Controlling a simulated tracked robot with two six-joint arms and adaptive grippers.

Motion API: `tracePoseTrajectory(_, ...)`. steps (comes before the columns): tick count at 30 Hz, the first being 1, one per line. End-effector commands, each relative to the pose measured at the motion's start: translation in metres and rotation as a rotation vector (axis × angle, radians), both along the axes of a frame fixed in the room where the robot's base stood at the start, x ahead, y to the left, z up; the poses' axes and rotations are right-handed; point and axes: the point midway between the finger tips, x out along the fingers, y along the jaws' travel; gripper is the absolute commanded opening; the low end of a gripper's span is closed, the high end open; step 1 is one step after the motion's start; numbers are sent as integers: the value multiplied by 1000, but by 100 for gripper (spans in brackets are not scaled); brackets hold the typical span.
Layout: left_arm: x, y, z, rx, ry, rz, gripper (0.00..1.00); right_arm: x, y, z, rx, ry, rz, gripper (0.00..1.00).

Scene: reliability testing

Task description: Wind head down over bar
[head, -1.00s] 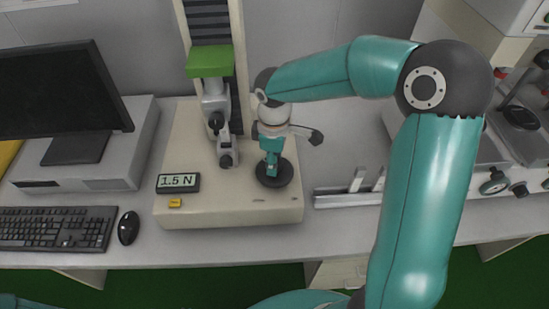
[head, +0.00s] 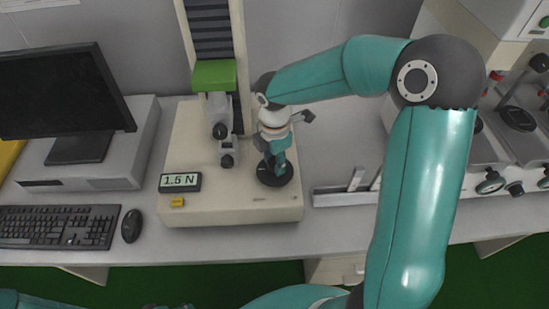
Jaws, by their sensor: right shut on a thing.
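The test stand's head (head: 214,75) is a green block on a dark bellows column, with a grey upper fixture (head: 219,128) hanging under it. A grey lower fixture (head: 227,160) stands on the base beneath, close below the upper one. The bar is too small to make out between them. A round black handwheel (head: 267,180) lies on the base right of the fixtures. My right gripper (head: 275,168) points down at it and is shut on it; the fingertips partly hide its middle. My left gripper is not in view; only a bit of teal arm shows at the bottom left.
The stand's cream base (head: 235,212) carries a display (head: 180,182) reading 1.5 N. A mouse (head: 132,226), keyboard (head: 58,227) and monitor (head: 62,95) are on the left. A metal rail (head: 340,197) lies right of the base, partly behind my arm.

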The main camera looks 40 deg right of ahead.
Motion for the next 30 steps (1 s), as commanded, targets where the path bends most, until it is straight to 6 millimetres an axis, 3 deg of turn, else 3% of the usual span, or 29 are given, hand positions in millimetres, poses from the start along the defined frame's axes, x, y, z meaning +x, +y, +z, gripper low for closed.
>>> tracePoseTrajectory(19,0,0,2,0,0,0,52,3,-1,2,-2,-11,64,4)
tracePoseTrajectory(20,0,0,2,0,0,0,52,3,-1,2,-2,-11,64,42)
tracePoseTrajectory(21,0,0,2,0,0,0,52,3,-1,2,-2,-11,64,49)
tracePoseTrajectory(24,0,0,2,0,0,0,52,2,-1,2,-2,-8,63,64)
tracePoseTrajectory(30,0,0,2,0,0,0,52,1,0,1,-1,-4,62,64)
